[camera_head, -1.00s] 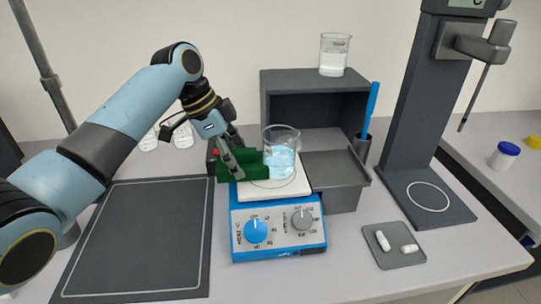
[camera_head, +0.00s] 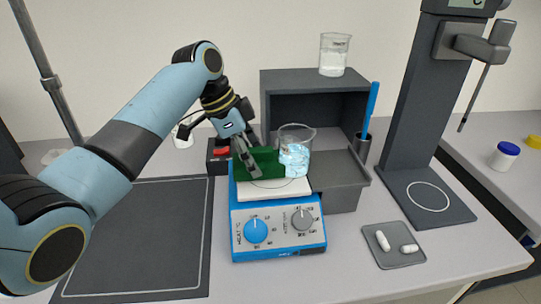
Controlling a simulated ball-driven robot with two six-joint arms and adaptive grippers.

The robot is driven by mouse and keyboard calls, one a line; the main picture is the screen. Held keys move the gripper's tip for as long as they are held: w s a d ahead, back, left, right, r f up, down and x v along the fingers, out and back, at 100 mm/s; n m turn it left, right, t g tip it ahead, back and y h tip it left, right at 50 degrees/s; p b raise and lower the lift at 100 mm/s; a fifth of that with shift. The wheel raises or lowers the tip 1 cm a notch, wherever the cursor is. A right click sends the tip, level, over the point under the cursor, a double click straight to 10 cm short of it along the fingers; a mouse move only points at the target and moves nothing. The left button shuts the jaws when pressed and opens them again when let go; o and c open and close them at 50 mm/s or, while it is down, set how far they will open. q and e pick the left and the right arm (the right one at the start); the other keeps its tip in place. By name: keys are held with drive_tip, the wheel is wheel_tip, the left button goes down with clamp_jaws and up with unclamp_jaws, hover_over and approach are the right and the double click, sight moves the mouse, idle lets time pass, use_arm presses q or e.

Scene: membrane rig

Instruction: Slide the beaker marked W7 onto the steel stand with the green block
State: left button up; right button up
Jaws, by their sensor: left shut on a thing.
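My left gripper (camera_head: 247,158) is shut on a green block (camera_head: 265,164) over the back of the white hotplate top (camera_head: 272,190). The block's right end is against or very close to a glass beaker (camera_head: 296,145) of pale blue liquid. The beaker stands near the right edge of the hotplate, beside the grey steel stand (camera_head: 342,192). Its base is partly hidden by the block, so I cannot tell how far it overlaps the stand. The liquid surface looks disturbed. No W7 mark can be read. My right gripper is not in view.
A grey shelf (camera_head: 285,85) bearing another beaker (camera_head: 334,55) stands behind. A cup with a blue-handled tool (camera_head: 371,108) is right of the stand. A tray with white capsules (camera_head: 398,245) lies in front right. A dark mat (camera_head: 140,245) is at left.

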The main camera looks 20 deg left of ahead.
sight(282, 154)
use_arm(q)
drive_tip(key=shift+w+d, duration=0.45)
drive_tip(key=shift+d, duration=0.25)
drive_tip(key=shift+w+d, duration=0.4)
drive_tip(key=shift+d, duration=0.3)
drive_tip(key=shift+w+d, duration=0.45)
drive_tip(key=shift+d, duration=0.3)
drive_tip(key=shift+w+d, duration=0.4)
drive_tip(key=shift+d, duration=0.3)
drive_tip(key=shift+w+d, duration=0.1)
drive_tip(key=shift+w+d, duration=0.4)
drive_tip(key=shift+d, duration=0.25)
drive_tip(key=shift+w+d, duration=0.4)
drive_tip(key=shift+d, duration=0.25)
drive_tip(key=shift+s+a+r+p, duration=0.1)
drive_tip(key=shift+s+a+p, duration=0.15)
drive_tip(key=shift+a+p, duration=0.2)
drive_tip(key=shift+s+a+r+p, duration=0.1)
drive_tip(key=shift+s+a+p, duration=0.15)
drive_tip(key=shift+a+p, duration=0.2)
drive_tip(key=shift+s+a+f+p, duration=0.1)
drive_tip(key=shift+s+a+p, duration=0.3)
drive_tip(key=shift+a+p, duration=0.2)
drive_tip(key=shift+f, duration=0.1)
